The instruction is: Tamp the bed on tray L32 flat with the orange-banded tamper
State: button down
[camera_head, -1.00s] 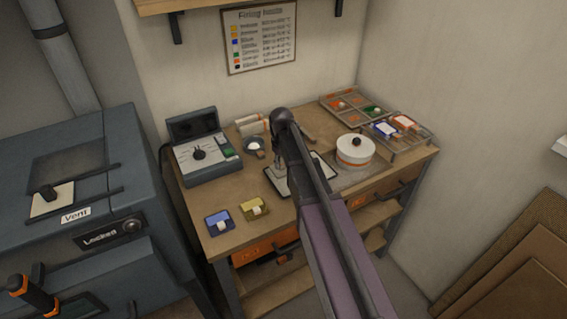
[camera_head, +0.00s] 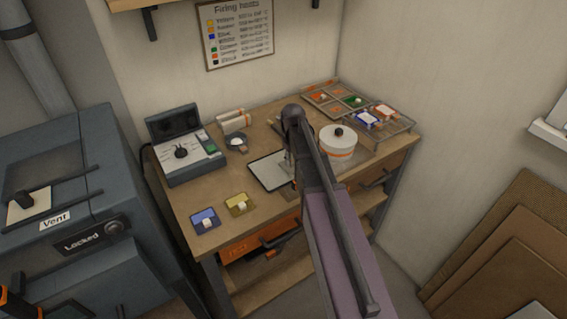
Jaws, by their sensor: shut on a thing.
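A flat pale tray with a dark rim (camera_head: 262,173) lies in the middle of the bench. No label is readable on it, and my arm covers its right end. My gripper (camera_head: 289,161) is mostly hidden behind my own arm, low at the tray's right end. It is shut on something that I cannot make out. Whether that thing touches the tray or the bench cannot be told. A white round pot with an orange band and black knob (camera_head: 338,148) stands right of my arm; no tamper can be identified for certain.
A grey control box (camera_head: 186,150) stands at the back left. A compartment tray (camera_head: 333,97) and a wire rack (camera_head: 388,129) fill the back right. The grey kiln (camera_head: 60,215) is left of the bench.

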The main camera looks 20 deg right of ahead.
jog(key=d, duration=0.1)
jog(key=w+d, duration=0.1)
jog(key=d, duration=0.2)
jog(key=shift+w+d, duration=0.25)
jog(key=shift+f, duration=0.15)
jog(key=shift+f+b, duration=0.5)
jog(key=shift+b, duration=0.15)
dwell(1.0)
jog(key=shift+s, duration=0.1)
dwell(0.9)
jog(key=shift+r, duration=0.1)
jog(key=shift+r+p, duration=1)
jog(key=shift+p, duration=0.05)
jog(key=shift+a, duration=0.1)
jog(key=shift+s+a, duration=0.35)
jog(key=shift+a, duration=0.6)
jog(key=shift+s+a, duration=0.3)
jog(key=shift+a, duration=0.65)
jog(key=shift+s+a, duration=0.35)
jog(key=shift+a, duration=0.6)
